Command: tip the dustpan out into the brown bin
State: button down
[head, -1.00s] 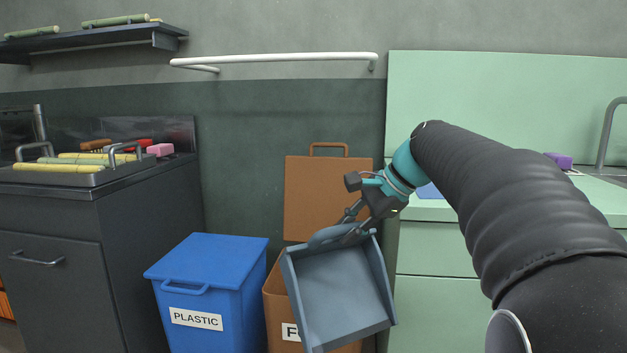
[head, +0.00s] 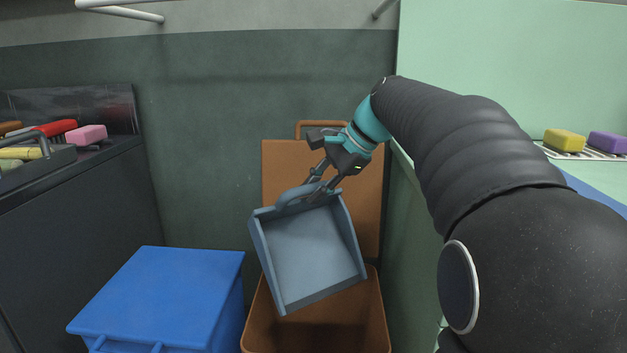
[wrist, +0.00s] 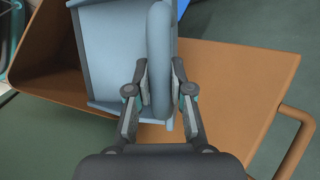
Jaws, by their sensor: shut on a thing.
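My gripper (head: 318,190) is shut on the handle of the blue-grey dustpan (head: 308,258). The dustpan hangs tilted over the brown bin (head: 330,335), its inside facing my head camera and its open edge pointing down. Its pan looks empty. The brown bin is open, its lid (head: 370,205) standing upright against the wall. In the wrist view the dustpan (wrist: 118,55) is between the fingers (wrist: 160,100), with the brown lid (wrist: 235,85) behind it. The bottom of the bin is out of view.
A blue bin (head: 160,290) with a closed lid stands left of the brown bin. A dark counter (head: 80,210) with a tray, a pink block and brushes is at the left. A green cabinet (head: 415,250) stands close on the right.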

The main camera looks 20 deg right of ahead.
aim_at(300, 199)
jog(key=p, duration=0.2)
jog(key=w+g+p, duration=0.1)
jog(key=p, duration=0.1)
jog(key=shift+w+a+r+h, duration=0.2)
jog(key=shift+w+a+h, duration=0.05)
jog(key=shift+w+h, duration=0.05)
jog(key=w+g+p, duration=0.1)
jog(key=p, duration=0.1)
jog(key=f+g+p, duration=0.1)
jog(key=p, duration=0.1)
jog(key=w+f+m+g+h+p, duration=0.1)
jog(key=p, duration=0.2)
jog(key=shift+w+a+g, duration=0.3)
jog(key=shift+a+g, duration=0.1)
jog(key=shift+w+f+g, duration=0.2)
jog(key=shift+f+g, duration=0.1)
jog(key=shift+f, duration=0.2)
jog(key=shift+w+a+f+m+g+h, duration=0.2)
jog(key=shift+w+f+g+h, duration=0.1)
jog(key=shift+w+f+g, duration=0.25)
jog(key=shift+w+a+f+m+g+h, duration=0.1)
jog(key=shift+w+f+m+g+h, duration=0.15)
jog(key=shift+f+g, duration=0.5)
jog(key=shift+r, duration=0.15)
